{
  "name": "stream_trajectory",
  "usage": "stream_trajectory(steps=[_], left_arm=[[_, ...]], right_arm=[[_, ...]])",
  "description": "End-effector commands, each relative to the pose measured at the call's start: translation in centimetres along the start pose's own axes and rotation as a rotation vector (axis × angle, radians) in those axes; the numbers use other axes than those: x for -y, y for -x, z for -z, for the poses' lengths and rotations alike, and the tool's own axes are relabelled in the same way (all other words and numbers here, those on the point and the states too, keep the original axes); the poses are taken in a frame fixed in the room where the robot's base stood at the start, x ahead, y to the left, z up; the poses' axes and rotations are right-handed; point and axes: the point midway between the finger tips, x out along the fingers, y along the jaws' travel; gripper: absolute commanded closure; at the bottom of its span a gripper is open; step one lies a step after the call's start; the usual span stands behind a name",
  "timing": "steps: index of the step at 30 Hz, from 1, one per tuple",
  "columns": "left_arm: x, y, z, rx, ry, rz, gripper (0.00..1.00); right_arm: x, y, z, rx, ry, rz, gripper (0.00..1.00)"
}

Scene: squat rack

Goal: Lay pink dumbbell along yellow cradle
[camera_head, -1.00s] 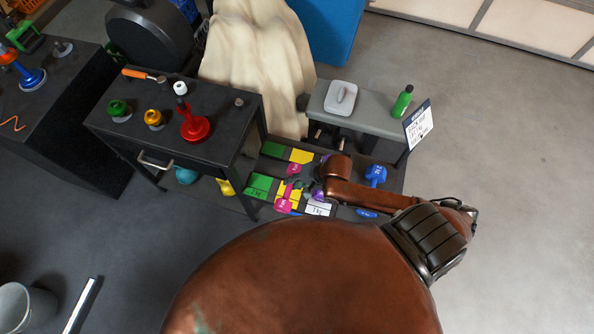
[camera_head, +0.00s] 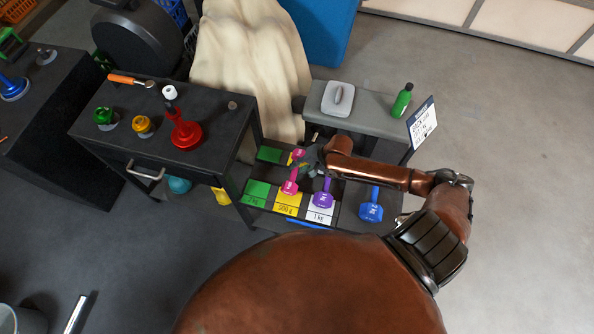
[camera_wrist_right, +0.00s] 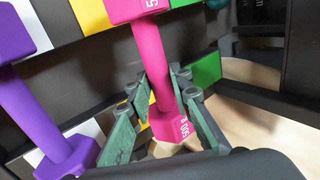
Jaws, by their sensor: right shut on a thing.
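The pink dumbbell (camera_head: 291,180) lies lengthwise over the yellow cradle (camera_head: 287,206), whose front plate reads 500 g, in the head view. Whether it touches the cradle I cannot tell. My right gripper (camera_head: 309,160) is at the dumbbell's far end. In the right wrist view, the fingers of my right gripper (camera_wrist_right: 163,115) stand on either side of the pink dumbbell (camera_wrist_right: 154,62), close to one end head, and are shut on it. Yellow strips (camera_wrist_right: 90,14) show beneath the dumbbell there. My left gripper is not in view.
A purple dumbbell (camera_head: 323,190) lies just right of the pink one, by the white 1 kg plate (camera_head: 319,217). A blue dumbbell (camera_head: 371,206) is further right. The green cradle (camera_head: 256,192) at left is empty. A dark table (camera_head: 215,110) and grey bench (camera_head: 377,118) stand nearby.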

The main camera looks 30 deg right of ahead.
Motion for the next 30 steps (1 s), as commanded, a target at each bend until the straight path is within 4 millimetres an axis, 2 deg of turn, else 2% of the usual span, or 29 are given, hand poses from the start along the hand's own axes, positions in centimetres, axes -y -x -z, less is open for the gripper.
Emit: stream_trajectory(steps=[1, 5, 15, 16, 23, 30], left_arm=[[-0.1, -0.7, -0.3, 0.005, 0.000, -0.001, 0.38], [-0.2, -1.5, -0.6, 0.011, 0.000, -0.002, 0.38], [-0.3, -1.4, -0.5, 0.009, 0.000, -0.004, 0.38], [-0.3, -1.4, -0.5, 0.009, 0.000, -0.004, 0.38], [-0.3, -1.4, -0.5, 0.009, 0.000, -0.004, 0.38], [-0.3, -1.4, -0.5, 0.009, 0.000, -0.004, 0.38]], right_arm=[[-0.7, -1.0, 0.0, 0.001, -0.001, -0.001, 1.00], [-1.6, -2.5, -0.1, 0.001, 0.000, -0.001, 1.00], [-1.6, -2.5, 0.0, -0.001, 0.001, 0.002, 1.00], [-1.7, -2.5, -0.1, -0.001, 0.001, -0.001, 0.80], [-1.8, -2.5, -0.1, 0.000, 0.001, -0.001, 0.64], [-1.8, -2.5, -0.1, 0.000, 0.001, -0.001, 0.63]])
